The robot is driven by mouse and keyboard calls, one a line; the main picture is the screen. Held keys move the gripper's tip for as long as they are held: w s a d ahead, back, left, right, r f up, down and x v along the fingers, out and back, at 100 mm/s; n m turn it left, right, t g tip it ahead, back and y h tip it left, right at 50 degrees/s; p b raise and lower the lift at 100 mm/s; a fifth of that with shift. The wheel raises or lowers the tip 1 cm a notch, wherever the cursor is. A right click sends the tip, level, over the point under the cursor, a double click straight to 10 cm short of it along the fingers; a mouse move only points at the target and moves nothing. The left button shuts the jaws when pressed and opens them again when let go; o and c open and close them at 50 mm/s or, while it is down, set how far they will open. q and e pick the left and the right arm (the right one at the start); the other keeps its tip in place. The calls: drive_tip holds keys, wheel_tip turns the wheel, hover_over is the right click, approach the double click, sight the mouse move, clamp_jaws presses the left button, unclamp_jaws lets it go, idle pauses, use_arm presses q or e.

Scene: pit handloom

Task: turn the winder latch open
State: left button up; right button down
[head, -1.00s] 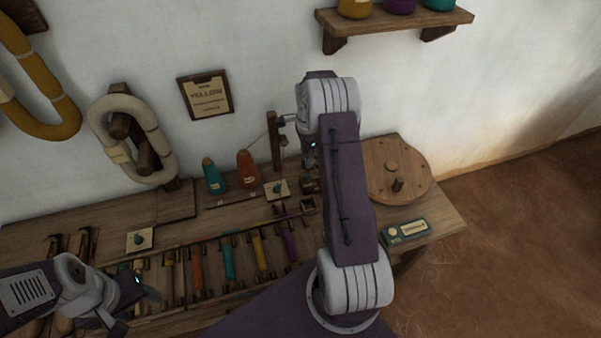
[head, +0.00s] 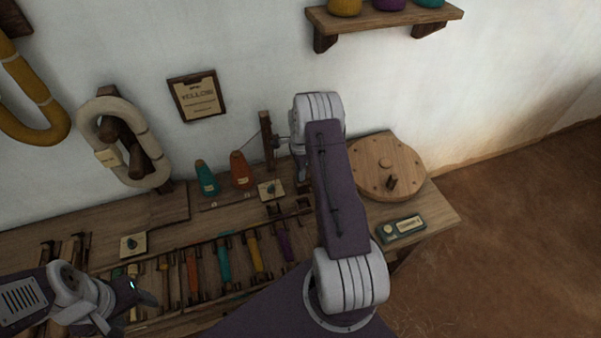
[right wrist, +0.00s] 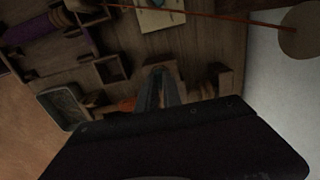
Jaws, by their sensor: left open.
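The winder latch cannot be made out clearly. In the right wrist view the right gripper's grey fingers (right wrist: 160,90) point at wooden parts on the bench, close to a small wooden block (right wrist: 165,69). A small orange piece (right wrist: 128,104) shows just left of the fingers. Whether the fingers touch or hold anything cannot be told. My left gripper (head: 130,310) is open and empty over the bench's front left.
An orange cone (head: 241,170) and a teal cone (head: 206,178) stand left of the right arm. Several coloured bobbins lie in a rack in front. A green-grey box (head: 402,229) sits at the bench's right end. An orange thread (right wrist: 215,16) crosses the right wrist view.

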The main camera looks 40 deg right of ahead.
drive_tip(key=shift+n, duration=0.3)
drive_tip(key=n, duration=0.3)
drive_tip(key=shift+n+p, duration=0.3)
drive_tip(key=shift+p, duration=0.05)
drive_tip(key=n, duration=0.4)
drive_tip(key=shift+n, duration=0.3)
drive_tip(key=n, duration=0.4)
drive_tip(key=shift+p, duration=0.3)
drive_tip(key=n, duration=0.5)
drive_tip(key=c, duration=1.5)
unclamp_jaws()
drive_tip(key=shift+r, duration=0.1)
